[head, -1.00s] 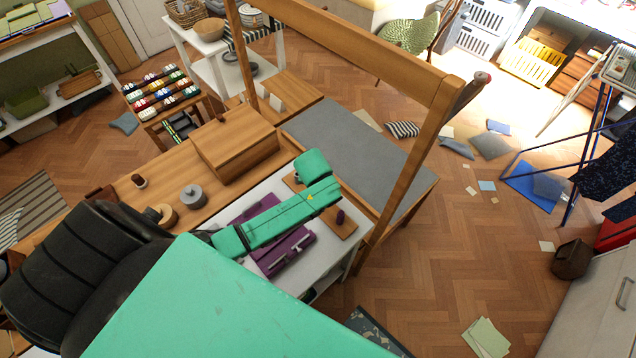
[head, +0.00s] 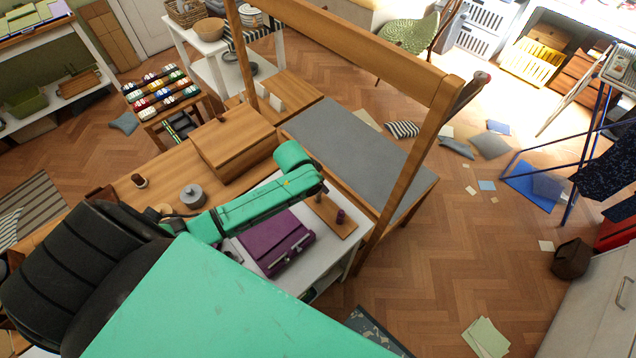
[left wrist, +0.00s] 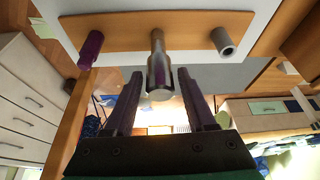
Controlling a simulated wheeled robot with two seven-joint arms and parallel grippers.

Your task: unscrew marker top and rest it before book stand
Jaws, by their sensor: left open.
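A wooden board (head: 338,228) lies on the white table and also shows in the left wrist view (left wrist: 195,22). It bears a purple piece (left wrist: 91,48), a silver cylinder on a brownish stem (left wrist: 159,72) in the middle, and a grey hollow tube (left wrist: 224,40). The silver cylinder may be the marker with its top; I cannot be sure. The purple piece (head: 341,215) shows in the head view too. My left gripper (left wrist: 162,86) is open, its fingers on either side of the silver cylinder's end, without a visible grip. I cannot pick out the book stand with certainty. My right gripper is out of view.
A purple case (head: 275,243) lies beside the board. A wooden box (head: 235,143) and a grey lidded pot (head: 193,197) stand on the wooden bench. A tall wooden frame (head: 405,160) rises close to the board's right. A grey-topped table (head: 350,140) behind is bare.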

